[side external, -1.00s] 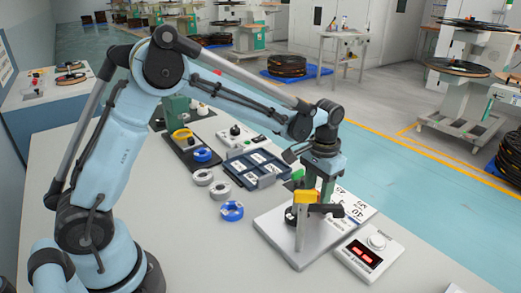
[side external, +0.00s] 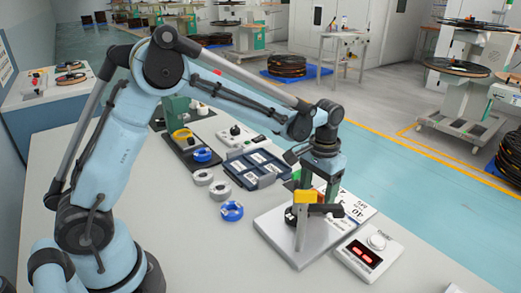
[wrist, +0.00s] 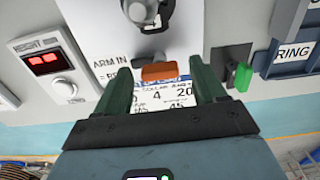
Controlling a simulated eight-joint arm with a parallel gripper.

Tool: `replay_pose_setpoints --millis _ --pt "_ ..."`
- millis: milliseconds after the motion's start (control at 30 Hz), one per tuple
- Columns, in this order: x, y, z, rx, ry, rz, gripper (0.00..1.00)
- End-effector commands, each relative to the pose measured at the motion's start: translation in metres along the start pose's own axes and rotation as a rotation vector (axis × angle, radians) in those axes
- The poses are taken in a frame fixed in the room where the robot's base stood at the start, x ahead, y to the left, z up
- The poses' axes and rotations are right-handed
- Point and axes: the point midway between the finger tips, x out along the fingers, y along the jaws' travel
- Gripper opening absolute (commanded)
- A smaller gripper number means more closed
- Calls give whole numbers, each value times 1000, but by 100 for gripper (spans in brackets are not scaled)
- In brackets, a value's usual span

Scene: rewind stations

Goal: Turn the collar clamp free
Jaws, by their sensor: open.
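The orange clamp block (side external: 305,197) sits at the top of an upright metal post (side external: 300,235) on a pale base plate (side external: 275,226). A dark arm (side external: 329,209) reaches right from beside it. My gripper (side external: 319,191) is over the post, pointing down, close behind and right of the orange block. In the wrist view, my gripper (wrist: 160,68) is open, its two green fingers spread with the orange block (wrist: 158,72) between their tips. A gap shows on each side of the block. The post beneath the block is mostly hidden there.
A height box (side external: 369,250) with a red display and knob stands right of the plate. A printed card (side external: 354,207) lies behind the post. A dark compartment tray (side external: 255,168) and blue and grey rings (side external: 231,211) are left. The front table is clear.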

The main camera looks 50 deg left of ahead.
Motion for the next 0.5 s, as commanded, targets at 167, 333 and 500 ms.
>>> replay_pose_setpoints --millis 167,333,500 --pt "-2 0 0 1 1 0 70" --pt "-18 0 0 1 1 0 70" --pt "-50 0 0 1 1 0 70"
